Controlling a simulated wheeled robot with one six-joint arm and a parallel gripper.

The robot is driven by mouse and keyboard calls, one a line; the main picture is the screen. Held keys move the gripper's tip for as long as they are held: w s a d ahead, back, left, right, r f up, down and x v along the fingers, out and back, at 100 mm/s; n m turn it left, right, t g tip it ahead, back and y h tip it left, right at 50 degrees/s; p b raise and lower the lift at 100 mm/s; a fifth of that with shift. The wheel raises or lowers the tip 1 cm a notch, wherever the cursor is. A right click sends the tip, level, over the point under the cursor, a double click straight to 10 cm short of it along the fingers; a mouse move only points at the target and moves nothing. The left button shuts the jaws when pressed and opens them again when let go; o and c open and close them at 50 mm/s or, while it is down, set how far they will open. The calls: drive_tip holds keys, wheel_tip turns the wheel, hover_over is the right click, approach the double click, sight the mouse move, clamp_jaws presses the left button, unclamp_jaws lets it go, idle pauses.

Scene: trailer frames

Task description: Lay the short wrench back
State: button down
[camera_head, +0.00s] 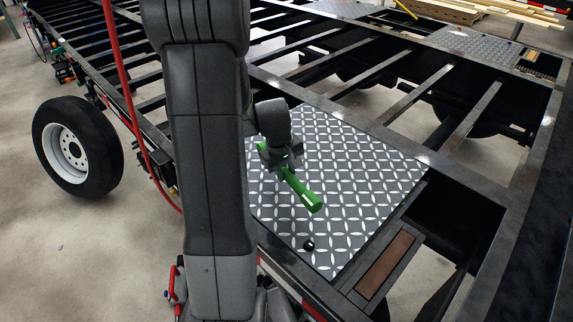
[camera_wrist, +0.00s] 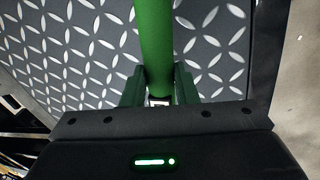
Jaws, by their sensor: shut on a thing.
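A green rod-like tool, which I take to be the short wrench (camera_head: 303,193), is over the grey diamond-pattern plate (camera_head: 385,170) on the trailer frame. My gripper (camera_head: 284,164) is shut on it near its middle. The tool slants from upper left to lower right in the head view. In the wrist view the green tool (camera_wrist: 154,35) runs up from between the two fingers of my gripper (camera_wrist: 158,84), with the plate behind it.
A small black part (camera_head: 308,245) sits on the plate near its front edge. A brown strip (camera_head: 388,264) lies in a dark frame at the plate's right. Open gaps lie between the trailer's beams (camera_head: 415,95). A red hose (camera_head: 127,100) hangs at left beside a wheel (camera_head: 77,147).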

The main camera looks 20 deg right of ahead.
sight(287, 198)
drive_tip(key=shift+s+r, duration=0.1)
wheel_tip(287, 198, down, 7)
drive_tip(key=b, duration=0.6)
idle(0.3)
drive_tip(key=shift+f+b, duration=0.65)
drive_tip(key=shift+b, duration=0.05)
drive_tip(key=c, duration=1.1)
unclamp_jaws()
drive_tip(key=shift+o, duration=0.2)
wheel_tip(287, 198, up, 14)
drive_tip(key=s+a, duration=0.1)
drive_tip(key=a, duration=0.1)
drive_tip(key=shift+a+f, duration=0.2)
